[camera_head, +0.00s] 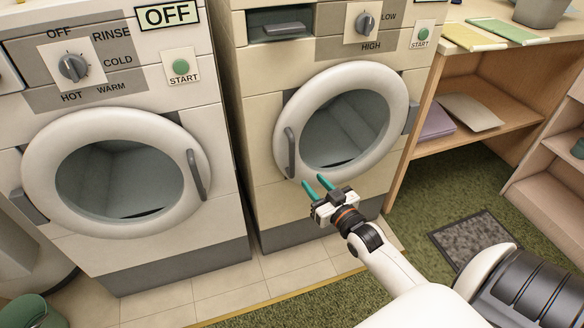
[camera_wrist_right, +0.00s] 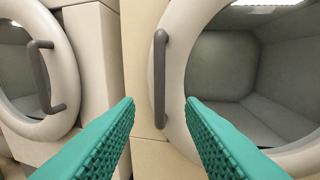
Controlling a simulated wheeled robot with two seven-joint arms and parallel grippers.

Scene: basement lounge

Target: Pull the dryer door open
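The dryer (camera_head: 262,85) is the cream machine with the LOW and HIGH dial. Its round door (camera_head: 350,70) has a pale ring and a dark window, and looks shut. A dark grey upright handle (camera_head: 290,152) sits on the door's left side. My right gripper (camera_head: 315,182), with green fingers, is open and empty, just below and right of the handle in the head view. In the right wrist view the handle (camera_wrist_right: 160,75) appears ahead, between the two spread fingertips (camera_wrist_right: 160,103), with no contact visible. My left gripper is out of view.
A washer (camera_head: 215,120) stands left of the dryer, its round door (camera_head: 40,150) shut and its handle (camera_head: 195,175) facing the dryer. A wooden shelf unit (camera_head: 500,125) with folded cloths stands at the right. A grey mat (camera_head: 472,240) lies on the green carpet. The tiles before the dryer are clear.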

